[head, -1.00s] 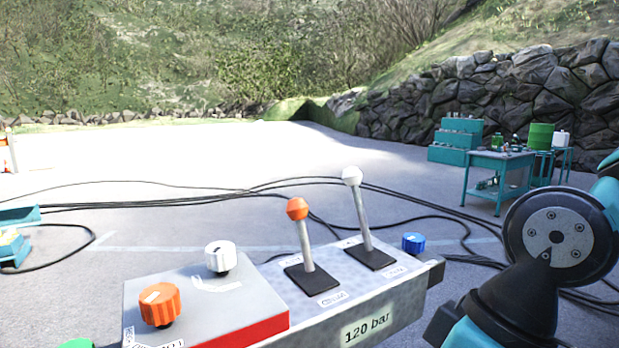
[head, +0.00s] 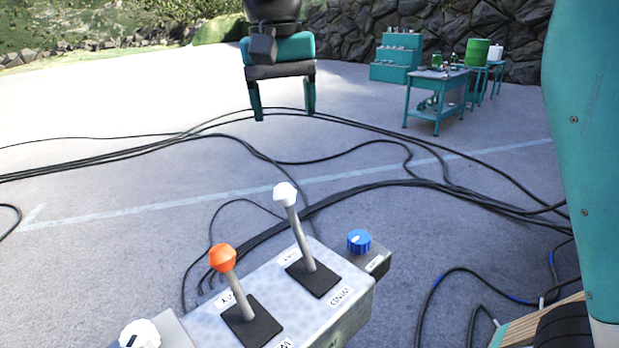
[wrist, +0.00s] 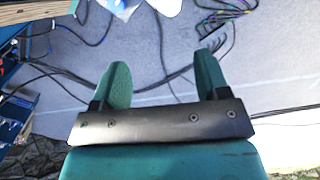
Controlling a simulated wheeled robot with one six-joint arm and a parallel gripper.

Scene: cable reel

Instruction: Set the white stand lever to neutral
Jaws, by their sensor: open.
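The white stand lever (head: 302,240) has a white knob on a grey shaft. It rises from a black base plate on the speckled grey console (head: 345,318) in the head view. Its knob leans toward the far left of its base. My gripper (head: 283,114) is open and empty, fingers pointing down, beyond and above the white knob in the picture, and apart from it. The open fingers (wrist: 162,72) also show in the wrist view, with only ground and cables between them. Pale shapes at that view's top edge are cut off and unclear.
An orange-knobbed lever (head: 233,285) stands close left of the white one. A blue knob (head: 359,241) sits to the right and a white knob (head: 140,334) at lower left. Black cables (head: 350,205) cross the ground behind. A teal workbench (head: 437,95) stands far back.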

